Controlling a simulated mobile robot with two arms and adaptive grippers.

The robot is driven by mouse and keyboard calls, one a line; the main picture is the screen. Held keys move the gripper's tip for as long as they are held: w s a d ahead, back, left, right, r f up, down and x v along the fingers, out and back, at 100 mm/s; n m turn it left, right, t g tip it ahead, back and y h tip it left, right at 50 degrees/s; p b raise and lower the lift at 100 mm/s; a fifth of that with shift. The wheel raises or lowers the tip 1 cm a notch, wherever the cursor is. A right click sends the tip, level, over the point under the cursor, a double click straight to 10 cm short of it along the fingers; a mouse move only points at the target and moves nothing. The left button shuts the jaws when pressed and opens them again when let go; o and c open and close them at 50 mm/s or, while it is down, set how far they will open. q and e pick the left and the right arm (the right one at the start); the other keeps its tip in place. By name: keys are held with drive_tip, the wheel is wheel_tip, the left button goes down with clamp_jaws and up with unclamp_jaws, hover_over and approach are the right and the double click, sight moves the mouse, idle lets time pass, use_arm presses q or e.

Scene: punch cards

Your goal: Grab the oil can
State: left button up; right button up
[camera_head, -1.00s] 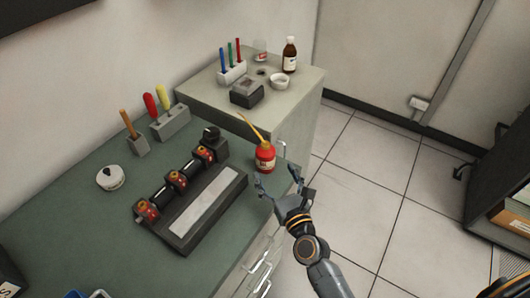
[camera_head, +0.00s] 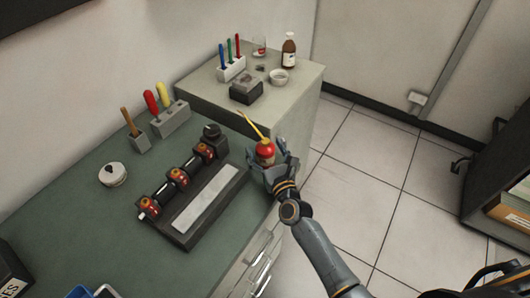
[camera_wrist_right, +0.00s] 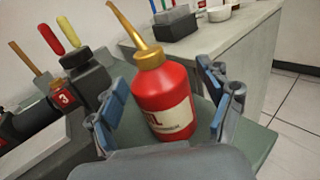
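The oil can (camera_head: 265,147) is red with a yellow spout and stands at the right edge of the green bench top. In the right wrist view the oil can (camera_wrist_right: 165,98) shows a cream label and a brass-coloured neck. My right gripper (camera_head: 268,168) is around the can's body. In the right wrist view my right gripper's fingers (camera_wrist_right: 163,115) are open, one on each side of the can, with a visible gap at least on the right. The lower part of the can is hidden by the gripper in the head view. My left gripper is not in view.
A black machine with red-and-black rollers (camera_head: 177,178) and a light plate stands left of the can. Behind is a lighter cabinet (camera_head: 300,85) with a brown bottle (camera_head: 288,50), a white bowl (camera_head: 278,77) and a dark box (camera_head: 246,91). Tool holders (camera_head: 171,121) stand near the wall.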

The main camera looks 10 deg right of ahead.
drive_tip(key=c, duration=1.3)
